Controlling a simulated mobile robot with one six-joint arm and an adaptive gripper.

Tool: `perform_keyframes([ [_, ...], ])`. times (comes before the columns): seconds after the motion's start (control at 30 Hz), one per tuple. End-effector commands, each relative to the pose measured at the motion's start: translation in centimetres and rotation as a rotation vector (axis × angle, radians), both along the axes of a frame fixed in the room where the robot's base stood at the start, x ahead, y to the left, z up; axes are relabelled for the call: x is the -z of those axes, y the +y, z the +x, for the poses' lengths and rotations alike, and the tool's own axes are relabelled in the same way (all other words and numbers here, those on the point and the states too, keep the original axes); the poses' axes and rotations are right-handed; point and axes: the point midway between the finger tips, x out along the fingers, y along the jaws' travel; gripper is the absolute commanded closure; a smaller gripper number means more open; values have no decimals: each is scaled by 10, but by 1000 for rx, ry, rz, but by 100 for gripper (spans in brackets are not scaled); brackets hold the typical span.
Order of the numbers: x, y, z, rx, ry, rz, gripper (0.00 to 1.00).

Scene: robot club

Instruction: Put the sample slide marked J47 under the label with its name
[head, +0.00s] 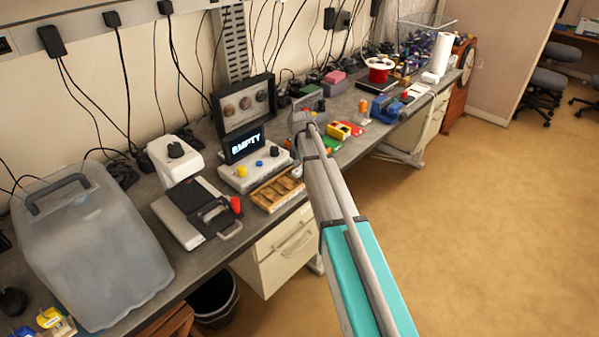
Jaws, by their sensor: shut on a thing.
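No slide marked J47 and no readable name label can be made out in the head view. A wooden tray with compartments (265,200) lies at the bench's front edge, just left of my arm; any markings on it are too small to read. My arm reaches up across the middle of the picture and ends above the bench.
A console with a screen reading "EMPTY" (246,143) stands behind the tray. Left of it are a flat silver device (190,219) and a large translucent container (90,255). Coloured boxes (343,131) and tools crowd the bench to the right. The floor (480,220) is clear.

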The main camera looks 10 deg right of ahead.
Motion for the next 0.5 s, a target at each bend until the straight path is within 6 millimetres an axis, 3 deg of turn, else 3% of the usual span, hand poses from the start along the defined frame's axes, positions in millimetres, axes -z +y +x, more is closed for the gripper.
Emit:
perform_keyframes([
  [0.47,4,0,0,1,0,0,100],
  [0.5,4,-1,0,1,0,0,57],
])
